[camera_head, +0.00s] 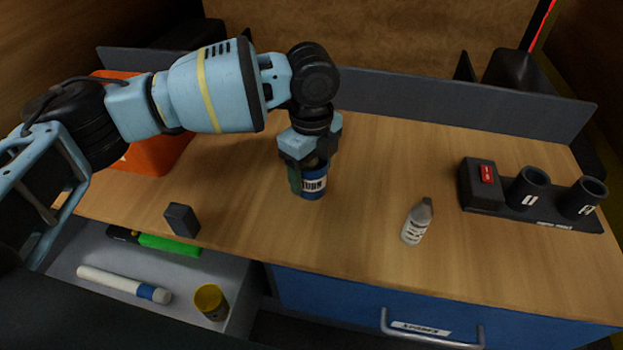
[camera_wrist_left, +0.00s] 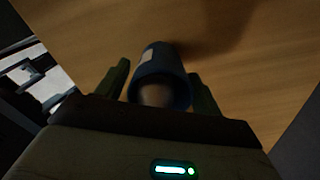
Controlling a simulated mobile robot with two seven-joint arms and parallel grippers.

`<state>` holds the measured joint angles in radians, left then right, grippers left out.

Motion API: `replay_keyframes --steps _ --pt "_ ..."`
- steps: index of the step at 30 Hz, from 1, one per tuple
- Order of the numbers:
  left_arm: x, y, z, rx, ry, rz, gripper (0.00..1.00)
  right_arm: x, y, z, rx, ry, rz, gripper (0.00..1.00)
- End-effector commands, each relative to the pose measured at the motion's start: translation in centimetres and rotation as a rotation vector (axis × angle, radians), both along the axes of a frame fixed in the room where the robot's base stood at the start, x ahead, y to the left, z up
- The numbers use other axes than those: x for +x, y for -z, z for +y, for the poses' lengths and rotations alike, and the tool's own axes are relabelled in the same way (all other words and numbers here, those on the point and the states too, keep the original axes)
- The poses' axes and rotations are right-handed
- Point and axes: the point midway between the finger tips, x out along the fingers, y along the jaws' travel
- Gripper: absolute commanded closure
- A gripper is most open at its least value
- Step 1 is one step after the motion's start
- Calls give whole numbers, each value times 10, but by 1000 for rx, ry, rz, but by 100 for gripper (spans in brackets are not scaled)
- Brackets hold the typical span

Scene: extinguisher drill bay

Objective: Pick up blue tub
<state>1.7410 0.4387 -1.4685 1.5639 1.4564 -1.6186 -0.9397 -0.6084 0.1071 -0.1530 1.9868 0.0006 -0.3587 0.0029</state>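The blue tub (camera_head: 314,188), with a white lettered label, stands on the wooden worktop near its middle. My left gripper (camera_head: 308,176) reaches down over it from above, with a green finger visible at the tub's left side. In the left wrist view the tub (camera_wrist_left: 160,75) lies between the two green fingers of the left gripper (camera_wrist_left: 158,80). A narrow strip of wood shows between the left finger and the tub; the right finger is very close to it. The fingers look open around the tub. My right gripper is out of view.
A small white bottle (camera_head: 417,221) stands right of the tub. A dark holder with cups (camera_head: 530,196) is at the right, an orange bin (camera_head: 160,152) at the back left. A dark block (camera_head: 182,219) sits near the front edge, above an open drawer (camera_head: 75,262) holding several items.

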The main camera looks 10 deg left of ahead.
Motion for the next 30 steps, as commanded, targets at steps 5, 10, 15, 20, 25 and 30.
replay_keyframes --steps 5,10,15,20,25,30 --pt "0 0 0 0 0 0 57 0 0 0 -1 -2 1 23" --pt "0 -1 0 0 0 -1 75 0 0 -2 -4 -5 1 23" --pt "0 -1 0 0 0 -1 75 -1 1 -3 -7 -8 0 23" --pt "0 -4 0 -1 1 -2 75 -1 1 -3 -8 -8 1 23" --pt "0 -16 -1 -2 1 -2 75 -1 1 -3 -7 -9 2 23" --pt "0 -33 -1 -2 1 -2 75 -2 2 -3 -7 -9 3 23"
